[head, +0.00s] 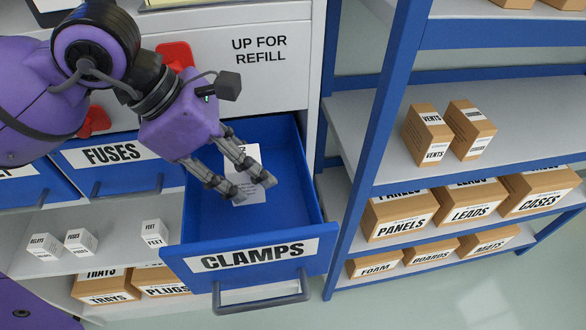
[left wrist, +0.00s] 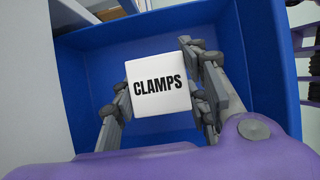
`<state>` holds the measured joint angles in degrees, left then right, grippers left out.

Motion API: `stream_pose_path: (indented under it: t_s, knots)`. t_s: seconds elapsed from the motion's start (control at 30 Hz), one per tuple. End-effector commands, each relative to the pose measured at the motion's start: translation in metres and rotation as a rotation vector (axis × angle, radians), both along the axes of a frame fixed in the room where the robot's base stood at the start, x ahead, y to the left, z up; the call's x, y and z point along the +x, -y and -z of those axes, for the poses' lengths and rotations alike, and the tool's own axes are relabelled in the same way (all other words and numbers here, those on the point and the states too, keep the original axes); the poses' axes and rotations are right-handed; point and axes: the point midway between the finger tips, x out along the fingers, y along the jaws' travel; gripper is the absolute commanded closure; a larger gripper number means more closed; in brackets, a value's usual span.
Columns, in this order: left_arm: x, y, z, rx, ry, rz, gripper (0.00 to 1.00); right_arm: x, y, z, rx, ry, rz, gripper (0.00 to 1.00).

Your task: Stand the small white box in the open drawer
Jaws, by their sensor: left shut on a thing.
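The small white box (left wrist: 158,88) shows in the left wrist view with its CLAMPS face toward the camera. My left gripper (left wrist: 160,100) is shut on it, one finger at each side. In the head view the gripper (head: 252,187) points down inside the open blue CLAMPS drawer (head: 293,222), and its fingers hide part of the white box (head: 252,197). Blue drawer walls surround the box in the left wrist view, and I see nothing else in the drawer. I cannot tell whether the box touches the drawer floor. My right gripper is not in view.
The FUSES drawer (head: 122,152) is to the left. Several small white boxes (head: 80,241) stand on the grey shelf below it. A blue-framed rack (head: 372,130) with brown cartons stands close on the right. A white panel marked UP FOR REFILL (head: 283,80) is above the drawer.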

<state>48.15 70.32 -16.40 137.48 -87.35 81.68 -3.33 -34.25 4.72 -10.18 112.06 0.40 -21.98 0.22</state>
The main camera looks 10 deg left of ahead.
Motion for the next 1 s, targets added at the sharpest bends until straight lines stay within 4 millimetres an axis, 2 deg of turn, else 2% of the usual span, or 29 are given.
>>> stream_pose_path:
  t_s: [0.03,0.1,0.27,0.5,0.6,0.93,0.97,1.0]
  knots:
    - [-0.001,0.000,0.011,-0.001,-0.005,-0.001,0.89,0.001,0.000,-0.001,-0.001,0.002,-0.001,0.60]
    - [-0.001,0.000,0.021,-0.001,-0.003,0.001,0.89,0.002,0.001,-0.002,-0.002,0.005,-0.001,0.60]
    - [0.000,0.000,0.032,-0.001,-0.001,0.000,0.89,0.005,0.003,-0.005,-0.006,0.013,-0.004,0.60]
    - [-0.001,0.000,0.067,-0.002,-0.002,0.000,0.89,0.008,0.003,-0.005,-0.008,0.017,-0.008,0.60]
    - [0.000,0.000,0.073,-0.002,0.000,0.001,0.89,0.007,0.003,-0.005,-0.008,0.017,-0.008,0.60]
    - [0.000,0.000,0.077,-0.001,0.001,0.001,0.89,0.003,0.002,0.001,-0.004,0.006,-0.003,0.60]
    - [0.000,0.000,0.077,0.000,0.000,0.001,0.57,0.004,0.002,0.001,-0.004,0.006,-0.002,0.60]
    - [0.000,0.000,0.076,0.000,0.000,0.001,0.52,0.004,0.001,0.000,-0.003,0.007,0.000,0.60]
